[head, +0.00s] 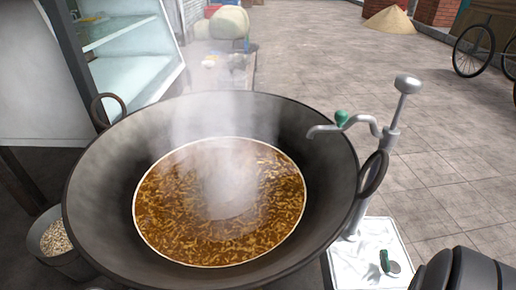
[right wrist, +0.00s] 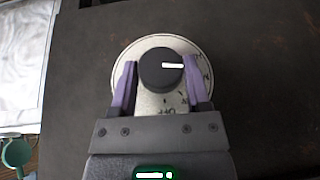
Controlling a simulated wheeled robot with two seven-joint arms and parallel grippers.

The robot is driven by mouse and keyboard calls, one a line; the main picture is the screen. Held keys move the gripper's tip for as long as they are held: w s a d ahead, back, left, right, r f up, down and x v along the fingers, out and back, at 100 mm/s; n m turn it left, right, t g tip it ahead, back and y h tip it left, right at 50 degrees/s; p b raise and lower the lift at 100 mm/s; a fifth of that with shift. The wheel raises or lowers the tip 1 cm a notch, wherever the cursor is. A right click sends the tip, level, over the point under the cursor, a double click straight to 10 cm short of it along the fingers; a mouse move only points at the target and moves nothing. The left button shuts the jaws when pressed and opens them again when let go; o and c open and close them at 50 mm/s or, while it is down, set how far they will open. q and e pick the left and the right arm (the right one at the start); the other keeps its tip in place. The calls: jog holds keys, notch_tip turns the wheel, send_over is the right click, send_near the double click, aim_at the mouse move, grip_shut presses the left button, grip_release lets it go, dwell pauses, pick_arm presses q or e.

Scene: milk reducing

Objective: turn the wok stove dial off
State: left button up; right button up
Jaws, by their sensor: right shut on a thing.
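The stove dial (right wrist: 158,73) is a round black knob with a white line that points to the right. It sits on a pale round plate with dark marks (right wrist: 146,46). My right gripper (right wrist: 160,64) has its purple fingers on either side of the dial and is shut on it. In the head view the large dark wok (head: 95,190) holds bubbling brown liquid (head: 220,235) with steam rising. The dial does not show in the head view. My left gripper is not in view.
A metal hand pump with a green knob (head: 390,130) stands right of the wok, over a white basin (head: 345,262). A bucket of pale bits (head: 60,262) stands at the left. A glass cabinet (head: 130,50) is behind. The paved floor at the right is mostly open.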

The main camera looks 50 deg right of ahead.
jog(key=shift+s+a, duration=0.1)
jog(key=shift+s, duration=0.1)
pick_arm(q)
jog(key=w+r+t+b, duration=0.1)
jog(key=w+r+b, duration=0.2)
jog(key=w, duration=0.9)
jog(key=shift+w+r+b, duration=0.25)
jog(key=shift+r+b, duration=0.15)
jog(key=shift+b, duration=0.45)
pick_arm(e)
jog(key=m+t+y, duration=0.1)
jog(key=t+y, duration=0.1)
jog(key=t, duration=0.1)
jog(key=m+t+y, duration=0.1)
jog(key=t+y, duration=0.2)
jog(key=t, duration=0.1)
jog(key=m+t+y, duration=0.1)
jog(key=t+y, duration=0.1)
jog(key=t, duration=0.1)
jog(key=shift+s+f+t+y, duration=0.25)
jog(key=shift+f+t+y, duration=0.05)
jog(key=shift+f+t, duration=0.1)
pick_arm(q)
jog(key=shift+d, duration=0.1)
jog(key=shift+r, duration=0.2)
pick_arm(e)
jog(key=shift+w+r, duration=0.1)
